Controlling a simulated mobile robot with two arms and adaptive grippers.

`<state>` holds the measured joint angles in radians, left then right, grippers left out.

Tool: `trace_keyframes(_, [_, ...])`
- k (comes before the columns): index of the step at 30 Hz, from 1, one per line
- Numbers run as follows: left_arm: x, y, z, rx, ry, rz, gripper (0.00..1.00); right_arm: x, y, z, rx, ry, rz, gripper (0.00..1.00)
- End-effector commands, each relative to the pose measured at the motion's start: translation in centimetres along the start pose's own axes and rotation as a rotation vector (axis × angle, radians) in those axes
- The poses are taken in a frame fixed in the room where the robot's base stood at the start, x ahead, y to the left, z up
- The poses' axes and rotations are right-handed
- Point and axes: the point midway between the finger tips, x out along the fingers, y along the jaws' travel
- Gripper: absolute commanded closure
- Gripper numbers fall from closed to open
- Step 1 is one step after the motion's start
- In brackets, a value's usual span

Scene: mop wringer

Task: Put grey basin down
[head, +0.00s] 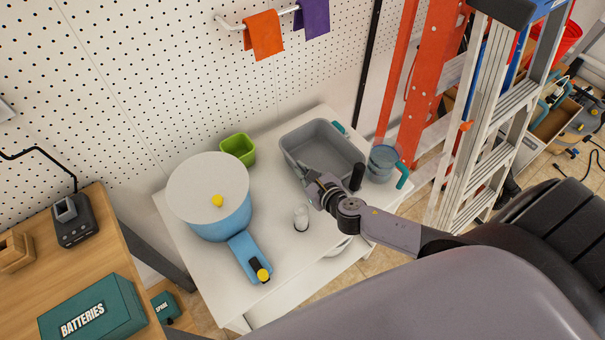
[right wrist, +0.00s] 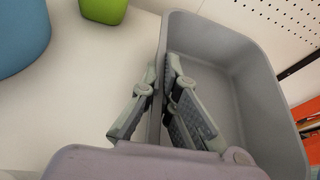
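The grey basin (head: 323,148) is at the back right of the white table, upright and empty. I cannot tell for sure whether its base touches the top. My right gripper (head: 318,188) is at the basin's near-left wall. In the right wrist view the basin (right wrist: 235,75) fills the right side. The right gripper's fingers (right wrist: 161,75) straddle its wall, one inside and one outside, with tips close to it, and look shut on it. My left gripper is not in view.
On the white table (head: 275,285) stand a blue pot (head: 222,222) with a pale lid, a green container (head: 238,148), a small clear item (head: 301,217) and a blue-grey container (head: 381,163). A pegboard wall is behind; ladders (head: 490,130) stand at right.

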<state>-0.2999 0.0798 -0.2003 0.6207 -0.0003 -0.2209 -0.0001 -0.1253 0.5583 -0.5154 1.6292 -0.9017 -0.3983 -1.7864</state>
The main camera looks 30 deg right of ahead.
Motion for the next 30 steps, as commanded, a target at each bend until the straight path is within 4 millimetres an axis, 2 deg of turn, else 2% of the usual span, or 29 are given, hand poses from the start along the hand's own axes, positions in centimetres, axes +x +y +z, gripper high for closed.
trace_keyframes(13, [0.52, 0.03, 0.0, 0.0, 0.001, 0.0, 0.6, 0.35, 0.06, -0.69, -0.002, -0.002, -0.001, 1.0])
trace_keyframes(24, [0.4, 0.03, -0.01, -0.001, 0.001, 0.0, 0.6, 0.28, 0.07, -0.63, -0.001, -0.001, 0.0, 0.75])
trace_keyframes(30, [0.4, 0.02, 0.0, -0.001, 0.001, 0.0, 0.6, 0.28, 0.06, -0.63, -0.001, -0.001, 0.0, 0.75])
